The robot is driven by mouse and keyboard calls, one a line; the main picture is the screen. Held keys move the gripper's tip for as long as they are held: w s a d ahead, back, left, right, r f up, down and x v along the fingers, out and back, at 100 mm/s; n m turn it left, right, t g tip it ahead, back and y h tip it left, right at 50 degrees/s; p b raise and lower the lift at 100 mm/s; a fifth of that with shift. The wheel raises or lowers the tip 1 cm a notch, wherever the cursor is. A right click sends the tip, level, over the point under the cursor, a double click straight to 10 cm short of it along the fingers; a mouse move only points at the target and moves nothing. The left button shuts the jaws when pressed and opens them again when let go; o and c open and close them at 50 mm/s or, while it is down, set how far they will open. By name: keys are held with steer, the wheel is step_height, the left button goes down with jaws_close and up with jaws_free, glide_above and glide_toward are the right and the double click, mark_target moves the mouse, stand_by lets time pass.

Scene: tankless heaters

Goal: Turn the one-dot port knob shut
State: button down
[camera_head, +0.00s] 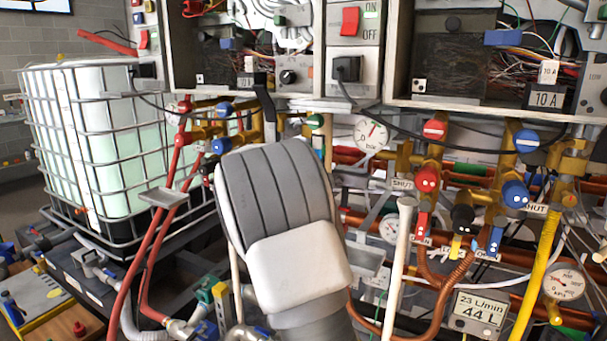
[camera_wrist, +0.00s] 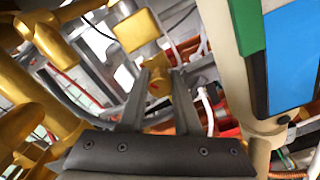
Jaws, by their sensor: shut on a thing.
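In the wrist view my gripper (camera_wrist: 158,80) is shut on a small brass-coloured part with a red spot (camera_wrist: 154,87). The part sits between the fingertips among brass pipe fittings. I cannot make out a dot on it, nor whether it is the one-dot port knob. In the head view my grey and white arm hides the gripper and the fittings behind it. The left heater box carries a one-dot plate (camera_head: 199,78). Below it show a red valve handle (camera_head: 183,106) and a blue handle (camera_head: 220,146).
The right heater's red knob (camera_head: 427,178), blue knob (camera_head: 515,193) and black knob (camera_head: 462,216) stand right of my arm. A white upright pipe (camera_head: 399,262) is close beside it. A caged water tank (camera_head: 110,145) stands at left. Brass pipes (camera_wrist: 30,105) crowd the gripper.

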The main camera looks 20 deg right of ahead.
steer(key=m+b, duration=0.2)
steer(key=b, duration=0.1)
steer(key=m+b, duration=0.2)
steer(key=shift+f, duration=0.25)
steer(key=shift+r+m+b, duration=0.2)
steer(key=shift+m+b, duration=0.6)
steer(key=shift+b, duration=0.2)
steer(key=c, duration=0.6)
jaws_free()
steer(key=shift+s+a+r, duration=0.1)
steer(key=p+v, duration=0.2)
steer(key=v, duration=1.5)
steer(key=shift+s, duration=0.1)
